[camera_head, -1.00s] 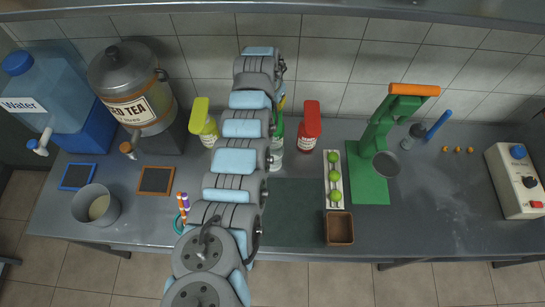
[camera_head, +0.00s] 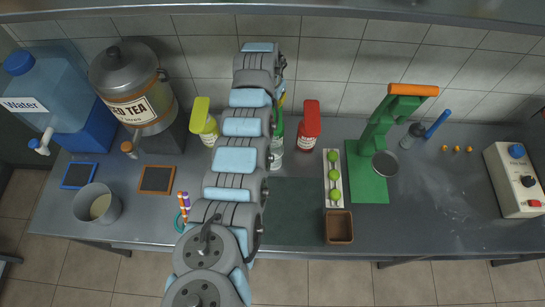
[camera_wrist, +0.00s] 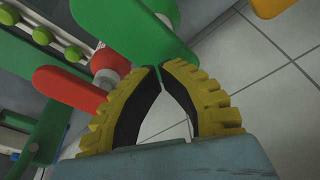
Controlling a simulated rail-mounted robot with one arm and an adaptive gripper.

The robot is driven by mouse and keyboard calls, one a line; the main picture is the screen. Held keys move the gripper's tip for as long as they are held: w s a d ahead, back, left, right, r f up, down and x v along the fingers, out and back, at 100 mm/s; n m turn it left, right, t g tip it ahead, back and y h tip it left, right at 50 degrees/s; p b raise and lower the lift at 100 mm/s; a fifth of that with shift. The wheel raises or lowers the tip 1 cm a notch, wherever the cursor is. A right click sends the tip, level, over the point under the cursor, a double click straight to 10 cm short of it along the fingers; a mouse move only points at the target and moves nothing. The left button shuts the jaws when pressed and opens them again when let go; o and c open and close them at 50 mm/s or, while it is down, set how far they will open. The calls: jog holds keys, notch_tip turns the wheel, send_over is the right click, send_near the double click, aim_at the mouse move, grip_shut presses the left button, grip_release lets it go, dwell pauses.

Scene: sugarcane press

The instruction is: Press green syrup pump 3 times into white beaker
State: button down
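The green syrup pump (camera_head: 279,126) stands behind my arm in the head view, partly hidden by it. Its green head (camera_wrist: 135,25) is large in the wrist view, just beyond my fingertips. My gripper (camera_wrist: 159,68) has its yellow ridged fingers drawn together, with the tips nearly meeting at the edge of the green head. Nothing shows held between them. I cannot tell whether the tips touch the pump.
A yellow pump bottle (camera_head: 204,122) and a red pump bottle (camera_head: 308,127) flank the green one closely. A tray of limes (camera_head: 334,178), a brown box (camera_head: 339,227) and a green press (camera_head: 372,165) stand right. The tiled wall (camera_head: 345,65) is behind. The right counter is mostly clear.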

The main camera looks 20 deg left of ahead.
jog(key=shift+f, duration=0.2)
jog(key=shift+f, duration=0.35)
jog(key=shift+f+b, duration=0.35)
jog(key=shift+b, duration=0.05)
jog(key=shift+f, duration=0.35)
jog(key=shift+f+b, duration=1)
jog(key=shift+f, duration=0.75)
jog(key=shift+r, duration=0.1)
jog(key=shift+r+p, duration=1.4)
jog(key=shift+r, duration=1.5)
jog(key=shift+f, duration=0.4)
